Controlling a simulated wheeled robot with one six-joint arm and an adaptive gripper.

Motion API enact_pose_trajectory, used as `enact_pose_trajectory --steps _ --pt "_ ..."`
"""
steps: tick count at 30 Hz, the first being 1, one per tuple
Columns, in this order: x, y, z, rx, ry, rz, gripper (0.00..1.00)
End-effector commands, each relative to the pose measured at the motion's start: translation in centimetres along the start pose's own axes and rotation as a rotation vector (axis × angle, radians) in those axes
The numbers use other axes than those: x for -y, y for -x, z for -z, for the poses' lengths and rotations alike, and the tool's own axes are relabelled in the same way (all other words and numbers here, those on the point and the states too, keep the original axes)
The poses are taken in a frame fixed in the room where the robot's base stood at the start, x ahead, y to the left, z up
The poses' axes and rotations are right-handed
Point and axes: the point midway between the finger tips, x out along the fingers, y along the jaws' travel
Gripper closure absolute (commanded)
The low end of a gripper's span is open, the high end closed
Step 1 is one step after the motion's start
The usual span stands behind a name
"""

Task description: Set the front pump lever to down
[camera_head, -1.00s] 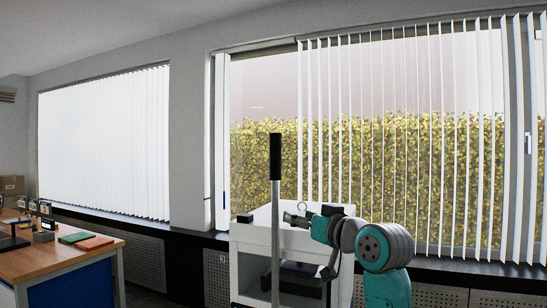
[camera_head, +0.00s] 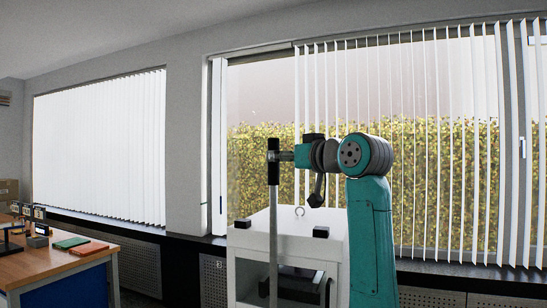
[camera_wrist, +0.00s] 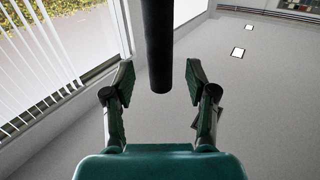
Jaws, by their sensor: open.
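The front pump lever stands upright in the head view, a long grey shaft (camera_head: 273,230) with a black grip (camera_head: 273,172) at its top. In the wrist view the black grip (camera_wrist: 159,45) comes in from the top edge, its end between the two finger lines. My gripper (camera_wrist: 160,82) is open, with one finger on each side of the grip and a gap to both. In the head view my gripper (camera_head: 284,156) is level with the grip's upper part and overlaps it from the right. Contact cannot be told.
A white press cabinet (camera_head: 331,251) stands behind the lever, with a ring and small black blocks on top. Windows with blinds (camera_head: 430,150) line the wall behind. A wooden bench (camera_head: 60,262) is at the left. The floor (camera_wrist: 240,110) below my gripper looks clear.

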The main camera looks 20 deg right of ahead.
Motion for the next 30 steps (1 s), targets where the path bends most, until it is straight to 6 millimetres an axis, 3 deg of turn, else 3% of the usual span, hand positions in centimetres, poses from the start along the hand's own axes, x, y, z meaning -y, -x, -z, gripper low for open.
enact_pose_trajectory --steps 3,9,21,28,30 --pt "0.1 -2.0 0.0 0.001 -0.001 0.002 0.43" --pt "0.0 -4.1 0.0 0.0 0.0 0.0 0.43" --pt "0.0 -4.7 0.0 -0.001 0.001 -0.001 0.43" --pt "0.0 -4.7 0.0 -0.001 0.001 0.0 1.0" --pt "0.0 -4.7 0.0 -0.001 0.001 0.0 1.0"
